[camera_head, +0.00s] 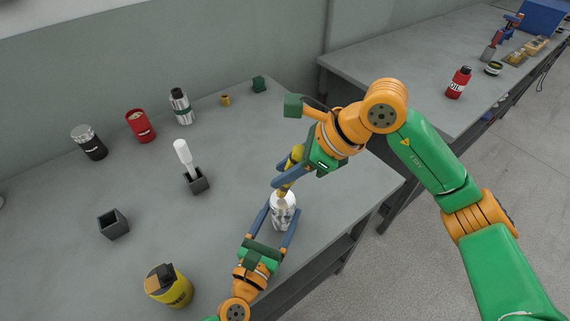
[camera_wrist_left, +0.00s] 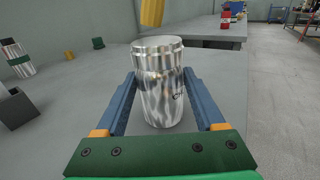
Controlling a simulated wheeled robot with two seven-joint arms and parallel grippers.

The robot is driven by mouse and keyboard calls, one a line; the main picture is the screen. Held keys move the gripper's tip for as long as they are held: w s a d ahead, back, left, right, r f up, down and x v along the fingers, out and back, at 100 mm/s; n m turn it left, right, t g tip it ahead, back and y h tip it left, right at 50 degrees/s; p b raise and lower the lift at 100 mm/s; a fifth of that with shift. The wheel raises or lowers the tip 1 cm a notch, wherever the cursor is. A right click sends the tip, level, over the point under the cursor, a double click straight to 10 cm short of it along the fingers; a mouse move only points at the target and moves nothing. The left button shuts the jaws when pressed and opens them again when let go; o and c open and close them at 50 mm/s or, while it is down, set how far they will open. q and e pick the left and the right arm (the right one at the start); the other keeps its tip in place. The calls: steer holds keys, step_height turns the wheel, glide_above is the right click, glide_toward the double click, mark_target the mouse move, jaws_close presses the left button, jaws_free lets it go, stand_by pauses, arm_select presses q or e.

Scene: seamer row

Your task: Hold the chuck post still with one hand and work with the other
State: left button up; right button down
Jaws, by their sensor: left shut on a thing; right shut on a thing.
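The chuck post (camera_head: 283,213) is a shiny metal cylinder standing upright near the table's right edge. My left gripper (camera_head: 271,216) has its blue fingers on either side of it and is shut on it. In the left wrist view the post (camera_wrist_left: 161,90) stands between the fingers of the left gripper (camera_wrist_left: 160,100). My right gripper (camera_head: 285,175) is above the post, shut on a yellow tool (camera_head: 297,155) that points down at the post's top. The tool's lower end also shows in the left wrist view (camera_wrist_left: 152,12). I cannot tell whether its tip touches the post.
A white-handled tool (camera_head: 184,154) stands in a dark holder (camera_head: 196,181). An empty dark holder (camera_head: 113,224) and a yellow can (camera_head: 169,287) are left. A black jar (camera_head: 89,143), red can (camera_head: 140,126) and metal bottle (camera_head: 181,106) stand behind. The table's middle is clear.

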steer(key=shift+f, duration=0.65)
stand_by(0.6)
